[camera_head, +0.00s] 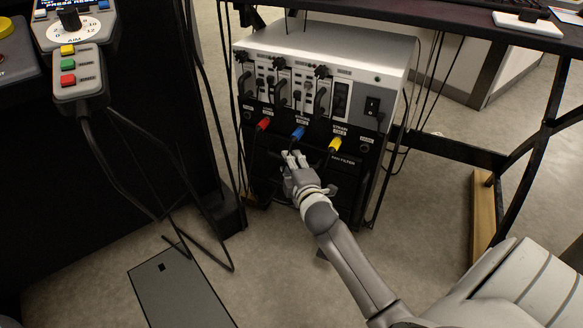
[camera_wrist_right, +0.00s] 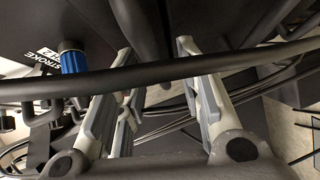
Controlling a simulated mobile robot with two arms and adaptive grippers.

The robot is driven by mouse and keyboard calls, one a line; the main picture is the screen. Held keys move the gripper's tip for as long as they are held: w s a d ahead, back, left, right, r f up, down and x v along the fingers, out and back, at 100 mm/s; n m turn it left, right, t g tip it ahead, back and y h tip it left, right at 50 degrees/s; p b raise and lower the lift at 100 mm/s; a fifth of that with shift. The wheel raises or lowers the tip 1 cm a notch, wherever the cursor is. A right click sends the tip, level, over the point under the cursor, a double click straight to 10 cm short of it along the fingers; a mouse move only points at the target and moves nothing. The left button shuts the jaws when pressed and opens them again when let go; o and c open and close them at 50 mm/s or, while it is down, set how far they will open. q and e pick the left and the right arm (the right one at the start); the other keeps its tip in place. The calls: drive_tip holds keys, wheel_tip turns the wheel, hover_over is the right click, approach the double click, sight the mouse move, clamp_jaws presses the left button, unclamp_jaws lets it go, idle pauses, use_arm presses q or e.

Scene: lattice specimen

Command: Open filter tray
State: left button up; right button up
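A black panel labelled "FAN FILTER" (camera_head: 342,160) sits low on the front of the equipment cabinet, below a row of coloured plugs. My right gripper (camera_head: 295,155) is in front of this lower panel, to the left of the label, and hides part of it. In the right wrist view the fingers (camera_wrist_right: 156,58) stand apart, with a dark bar (camera_wrist_right: 138,25) beyond and between their tips. I cannot tell whether the fingers touch it. The tray's own edges are hard to make out. My left gripper is not in view.
A blue plug (camera_wrist_right: 73,58) is near the fingers, and a black cable (camera_wrist_right: 190,68) crosses the right wrist view. Red (camera_head: 264,124), blue (camera_head: 297,132) and yellow (camera_head: 335,145) plugs are above the gripper. A table leg (camera_head: 545,130) stands right.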

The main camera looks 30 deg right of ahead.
drive_tip(key=shift+w+d, duration=0.15)
drive_tip(key=shift+w, duration=0.25)
drive_tip(key=shift+c, duration=0.2)
clamp_jaws()
